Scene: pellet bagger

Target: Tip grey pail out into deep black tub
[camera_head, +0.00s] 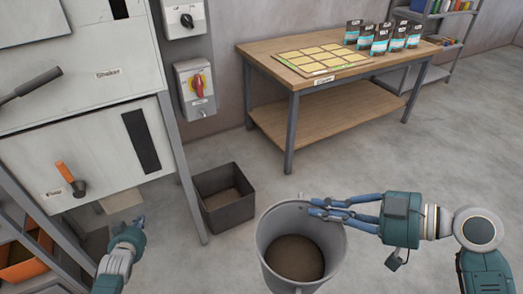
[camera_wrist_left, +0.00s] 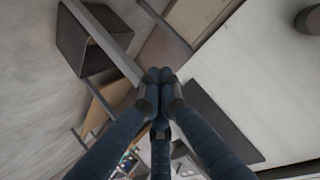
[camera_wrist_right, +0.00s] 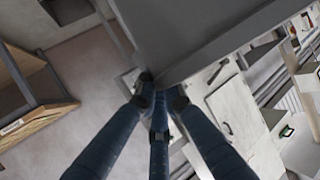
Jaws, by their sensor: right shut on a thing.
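The grey pail (camera_head: 300,221) is right of the deep black tub (camera_head: 233,213), roughly upright, with brown material in its bottom. I cannot tell whether it is clear of the floor. My right gripper (camera_head: 314,206) is shut on the pail's far right rim; the pail's grey wall (camera_wrist_right: 190,28) fills the top of the right wrist view. The tub stands on the floor, with a brownish layer inside. My left gripper (camera_head: 138,222) is left of the tub, empty, and its fingertips meet in the left wrist view (camera_wrist_left: 159,75). The tub appears there at upper left (camera_wrist_left: 80,42).
A machine (camera_head: 80,140) with an orange-handled lever stands at left, its grey leg beside the tub. An orange bin (camera_head: 22,268) is at lower left. A wooden table (camera_head: 290,62) with several pouches stands behind. The floor between tub and table is clear.

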